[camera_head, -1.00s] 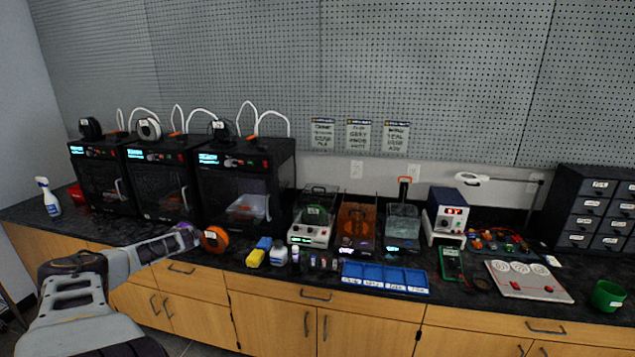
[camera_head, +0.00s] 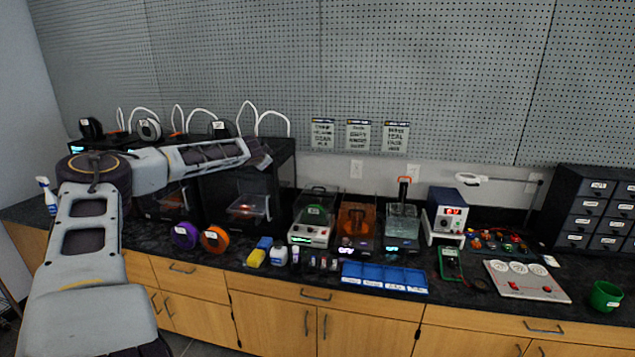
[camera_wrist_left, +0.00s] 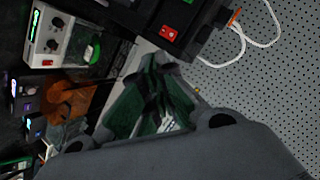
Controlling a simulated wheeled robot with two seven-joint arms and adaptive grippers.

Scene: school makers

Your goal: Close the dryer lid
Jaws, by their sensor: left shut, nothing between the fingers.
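The likely dryer is a white-based unit (camera_head: 309,234) with a lit green display and a green spool inside, standing on the counter right of the printers. Its clear lid (camera_head: 320,191) looks raised at the back, but its exact angle is hard to tell. The unit also shows at the upper left of the left wrist view (camera_wrist_left: 47,40). My left gripper (camera_head: 264,155) is shut and empty, held high in front of the rightmost printer's top right corner, left of and above the dryer, apart from it. Its fingers fill the middle of the wrist view (camera_wrist_left: 160,97). My right gripper is not in view.
Black printers (camera_head: 280,180) stand left of the dryer. An orange-tinted unit (camera_head: 357,228) and a clear tank (camera_head: 402,225) stand close on its right. Orange (camera_head: 214,239) and purple (camera_head: 185,235) spools, small bottles and a blue tray (camera_head: 384,278) line the counter front.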

